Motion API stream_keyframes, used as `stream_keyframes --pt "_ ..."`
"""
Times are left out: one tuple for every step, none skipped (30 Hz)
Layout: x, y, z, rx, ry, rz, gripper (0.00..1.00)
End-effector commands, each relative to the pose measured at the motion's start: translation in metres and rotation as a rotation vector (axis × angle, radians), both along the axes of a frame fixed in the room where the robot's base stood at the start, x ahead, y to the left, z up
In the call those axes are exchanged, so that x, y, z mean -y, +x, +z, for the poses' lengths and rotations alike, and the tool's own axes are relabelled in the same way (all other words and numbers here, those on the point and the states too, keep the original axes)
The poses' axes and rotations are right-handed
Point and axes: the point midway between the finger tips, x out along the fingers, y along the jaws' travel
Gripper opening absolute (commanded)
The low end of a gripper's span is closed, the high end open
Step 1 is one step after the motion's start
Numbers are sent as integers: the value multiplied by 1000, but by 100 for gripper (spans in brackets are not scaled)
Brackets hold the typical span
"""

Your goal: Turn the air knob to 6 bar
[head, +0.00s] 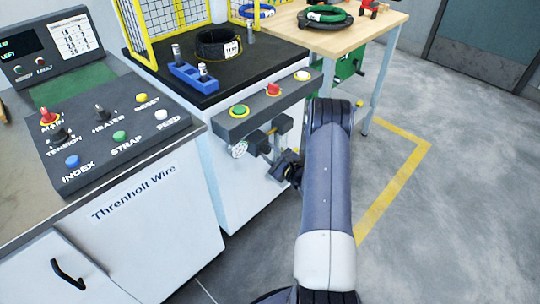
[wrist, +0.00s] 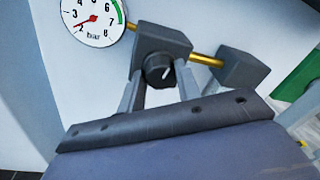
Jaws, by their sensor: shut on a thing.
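In the head view the gauge (head: 239,149) is small, and my gripper (head: 286,167) is at the regulator, with the knob hidden.
A brass pipe (wrist: 205,60) joins the regulator block to another grey block (wrist: 243,70) on the right. Above is a button bar (head: 268,100) with green, red and white-topped buttons. A control panel (head: 110,140) stands left. The floor to the right is clear.

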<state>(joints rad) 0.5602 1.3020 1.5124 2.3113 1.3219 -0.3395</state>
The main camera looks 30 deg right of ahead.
Motion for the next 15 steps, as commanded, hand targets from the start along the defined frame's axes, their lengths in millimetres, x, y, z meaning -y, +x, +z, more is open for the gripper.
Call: stream_keyframes --pt "0 0 -2 -13 35 0 9" --pt "0 0 -2 -22 61 0 9" --pt "0 0 -2 -35 97 0 9" --pt "0 0 -2 -43 123 0 9" --pt "0 0 -1 -53 150 1 9" --pt "0 0 -2 -67 186 1 9" --pt "0 0 -2 -77 212 1 9" --pt "0 0 -1 -87 238 1 9" --pt "1 0 -1 -99 274 0 9" --pt "1 0 0 -108 301 0 9" --pt "1 0 0 -118 328 0 9" --pt "1 0 0 -131 364 1 9" --pt "1 0 0 -142 391 0 9" --pt "1 0 0 -151 417 1 9" --pt "1 0 0 -165 452 0 9"
